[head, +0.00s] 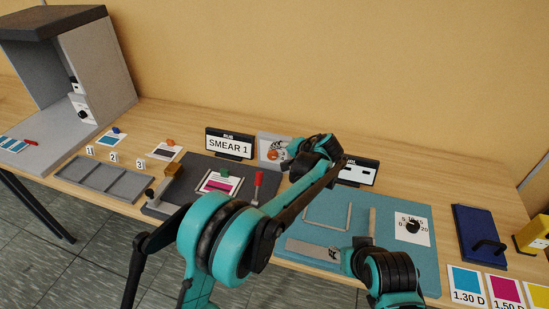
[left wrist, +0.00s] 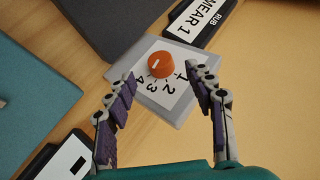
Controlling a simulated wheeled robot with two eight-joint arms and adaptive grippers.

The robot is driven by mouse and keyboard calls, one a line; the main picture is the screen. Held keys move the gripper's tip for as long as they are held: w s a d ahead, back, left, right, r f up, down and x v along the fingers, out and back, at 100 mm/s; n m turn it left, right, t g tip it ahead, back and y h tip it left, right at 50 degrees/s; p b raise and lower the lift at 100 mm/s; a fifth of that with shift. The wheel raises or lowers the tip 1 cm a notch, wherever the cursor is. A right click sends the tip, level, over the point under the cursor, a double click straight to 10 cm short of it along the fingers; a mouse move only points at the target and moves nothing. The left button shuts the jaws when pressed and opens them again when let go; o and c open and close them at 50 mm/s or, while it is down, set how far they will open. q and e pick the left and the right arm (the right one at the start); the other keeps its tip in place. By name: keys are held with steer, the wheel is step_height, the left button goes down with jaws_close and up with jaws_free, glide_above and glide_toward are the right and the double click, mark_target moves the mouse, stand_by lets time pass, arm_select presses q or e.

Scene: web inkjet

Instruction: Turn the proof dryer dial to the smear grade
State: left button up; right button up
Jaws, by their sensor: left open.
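The proof dryer dial is an orange knob (left wrist: 161,65) on a grey plate (left wrist: 182,104) with a white face marked 1 to 4. A pale mark shows on the knob's left part; which number it points at is unclear. The dial plate also shows in the head view (head: 265,142), partly behind my left arm. A black sign (head: 230,143) beside it reads SMEAR 1. My left gripper (left wrist: 173,92) is open, its purple-padded fingers on either side of the dial face, with nothing between them touching the knob visibly. My right gripper's fingers are not seen.
A second black sign (head: 358,172) stands right of the dial. The wall closes the back.

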mark_target(273, 156)
arm_select(q)
steer(key=b+x, duration=0.1)
steer(key=x, duration=0.4)
steer(key=shift+w+a+f, duration=0.1)
steer(key=c, duration=1.2)
steer(key=shift+o, duration=0.2)
